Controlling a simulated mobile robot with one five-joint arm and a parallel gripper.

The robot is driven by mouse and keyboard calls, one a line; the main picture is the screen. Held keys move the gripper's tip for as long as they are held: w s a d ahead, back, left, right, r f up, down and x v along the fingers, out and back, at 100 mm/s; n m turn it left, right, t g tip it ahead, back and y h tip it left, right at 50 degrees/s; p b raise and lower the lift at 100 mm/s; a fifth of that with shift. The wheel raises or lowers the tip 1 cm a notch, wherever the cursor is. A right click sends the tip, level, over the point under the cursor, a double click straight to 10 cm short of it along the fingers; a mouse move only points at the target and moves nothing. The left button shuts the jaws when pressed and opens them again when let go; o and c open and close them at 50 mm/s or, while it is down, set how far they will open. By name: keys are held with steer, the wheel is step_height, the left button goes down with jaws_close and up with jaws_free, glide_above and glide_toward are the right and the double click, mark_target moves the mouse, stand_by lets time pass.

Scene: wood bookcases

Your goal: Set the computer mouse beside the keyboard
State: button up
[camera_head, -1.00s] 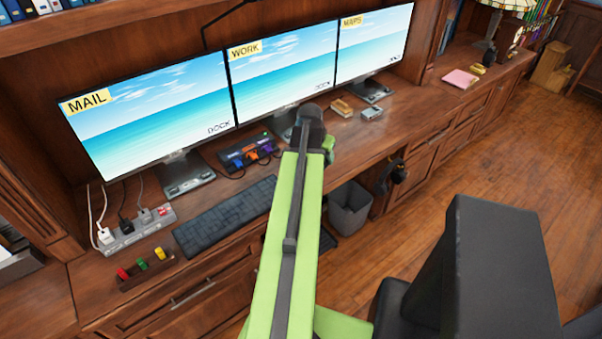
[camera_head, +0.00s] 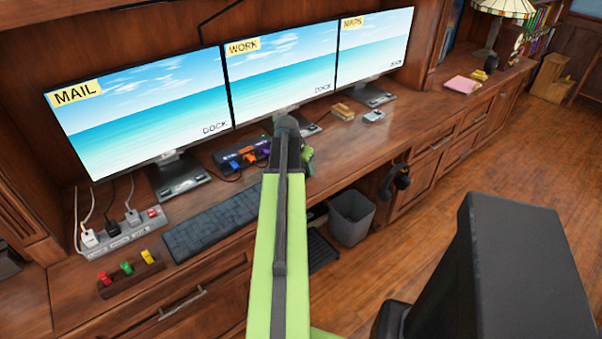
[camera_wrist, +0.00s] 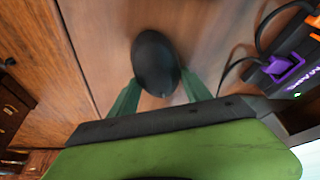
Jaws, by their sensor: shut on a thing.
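A dark keyboard (camera_head: 212,226) lies along the front of the wooden desk, left of my arm in the head view. The black computer mouse (camera_wrist: 155,60) shows in the wrist view between the two green fingers of my gripper (camera_wrist: 158,84), which is shut on it. Bare desk wood lies beneath the mouse; I cannot tell whether it touches the desk. In the head view, my gripper (camera_head: 306,161) is mostly hidden behind the arm, over the desk right of the keyboard, and the mouse is hidden.
A dock (camera_head: 228,160) with coloured plugs stands behind the keyboard and also shows in the wrist view (camera_wrist: 292,60). A power strip (camera_head: 122,236) and a tray of coloured pieces (camera_head: 130,280) are at left. A waste bin (camera_head: 352,218) stands below the desk.

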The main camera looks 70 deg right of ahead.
steer(key=shift+f, duration=0.15)
steer(key=o, duration=1.4)
steer(key=p+v, duration=1.1)
steer(key=v, duration=0.1)
steer(key=shift+r, duration=0.2)
